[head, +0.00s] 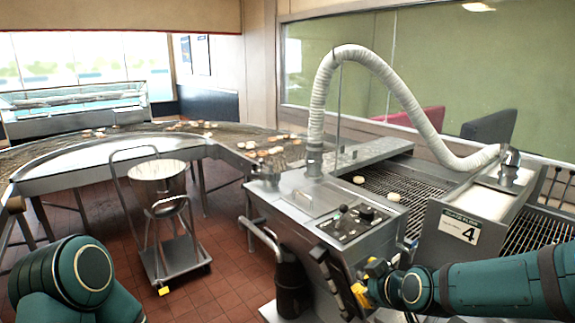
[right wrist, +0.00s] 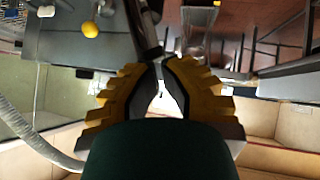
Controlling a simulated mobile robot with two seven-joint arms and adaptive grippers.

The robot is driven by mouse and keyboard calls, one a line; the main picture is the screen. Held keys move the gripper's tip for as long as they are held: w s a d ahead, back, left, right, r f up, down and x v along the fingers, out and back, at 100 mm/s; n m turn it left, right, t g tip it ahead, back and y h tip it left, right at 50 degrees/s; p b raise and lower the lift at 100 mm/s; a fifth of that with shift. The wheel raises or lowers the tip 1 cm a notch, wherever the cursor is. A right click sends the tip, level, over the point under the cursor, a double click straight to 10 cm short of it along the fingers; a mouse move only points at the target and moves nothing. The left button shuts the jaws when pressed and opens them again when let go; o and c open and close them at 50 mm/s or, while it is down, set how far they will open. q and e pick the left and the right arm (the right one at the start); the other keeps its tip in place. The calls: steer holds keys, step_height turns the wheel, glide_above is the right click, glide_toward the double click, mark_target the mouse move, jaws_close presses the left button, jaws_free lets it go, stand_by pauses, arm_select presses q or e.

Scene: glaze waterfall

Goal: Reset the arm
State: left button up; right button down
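My right arm (head: 480,286) comes in from the lower right of the head view, dark green with black bands. Its gripper (head: 362,287), with yellow ridged fingers, is low in front of the machine's front panel. In the right wrist view the fingertips (right wrist: 160,64) come together, with a small bright gap behind them. I see no object held between them. A grey bar passes just beyond the tips; whether they touch it I cannot tell. My left arm (head: 75,275) is folded at the lower left of the head view. Its gripper is not visible.
The steel glazing machine (head: 315,200) with knobs and a white hose (head: 340,75) stands close ahead of my right gripper. A box marked 4 (head: 460,230) sits beside the wire conveyor (head: 385,180). A cart (head: 175,257) stands on open tiled floor at centre left.

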steer(key=s+a+f+m+g+b, duration=0.1)
steer(key=s+a+f+m+g, duration=0.1)
steer(key=s+f, duration=0.4)
steer(key=s+a+f+m+g+b, duration=0.1)
steer(key=s+f+m, duration=0.3)
steer(key=f, duration=1.2)
steer(key=s+a+f+m+g, duration=0.3)
steer(key=s+f, duration=0.5)
steer(key=f, duration=0.3)
steer(key=shift+s+a+f+m+g+y+b, duration=0.3)
steer(key=shift+m+g+b, duration=0.1)
steer(key=shift+g, duration=0.2)
steer(key=shift+w, duration=0.1)
